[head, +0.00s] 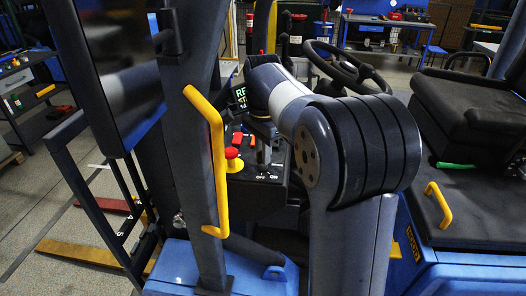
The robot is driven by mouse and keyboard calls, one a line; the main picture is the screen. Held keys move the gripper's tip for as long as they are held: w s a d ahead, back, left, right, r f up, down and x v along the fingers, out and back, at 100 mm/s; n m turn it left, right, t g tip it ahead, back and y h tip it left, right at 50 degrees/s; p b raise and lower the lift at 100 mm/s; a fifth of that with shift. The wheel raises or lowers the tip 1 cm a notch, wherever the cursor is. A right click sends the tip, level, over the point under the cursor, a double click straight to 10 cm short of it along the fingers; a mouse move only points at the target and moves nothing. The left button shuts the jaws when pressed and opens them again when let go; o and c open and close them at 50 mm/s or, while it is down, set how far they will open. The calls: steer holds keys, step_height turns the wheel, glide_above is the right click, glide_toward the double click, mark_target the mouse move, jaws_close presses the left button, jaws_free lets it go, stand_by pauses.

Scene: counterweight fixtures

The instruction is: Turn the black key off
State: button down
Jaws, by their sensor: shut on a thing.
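My arm reaches from the lower right over the vehicle's console (252,188) and bends down at the wrist. My gripper (264,158) is small and partly hidden at the end of it, pointing down at the panel just above the white OFF and ON labels (268,178). It is shut on the black key, at the panel. The key itself is hardly distinguishable between the dark jaws and the dark panel, so its angle cannot be told.
A red knob on a yellow base (233,158) stands close left of my gripper. A yellow grab handle (212,160) on a grey post stands nearer. The steering wheel (347,66) is behind my arm. The black seat (470,110) is on the right.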

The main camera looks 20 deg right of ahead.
steer(key=shift+n, duration=0.3)
steer(key=n+p, duration=0.2)
steer(key=n, duration=0.1)
steer(key=shift+r, duration=0.1)
steer(key=shift+n+p, duration=1.25)
steer(key=shift+n, duration=1.45)
steer(key=c, duration=1.4)
jaws_free()
steer(key=shift+c, duration=0.2)
step_height(320, 180, up, 11)
steer(key=shift+f+b, duration=0.2)
steer(key=shift+b, duration=0.2)
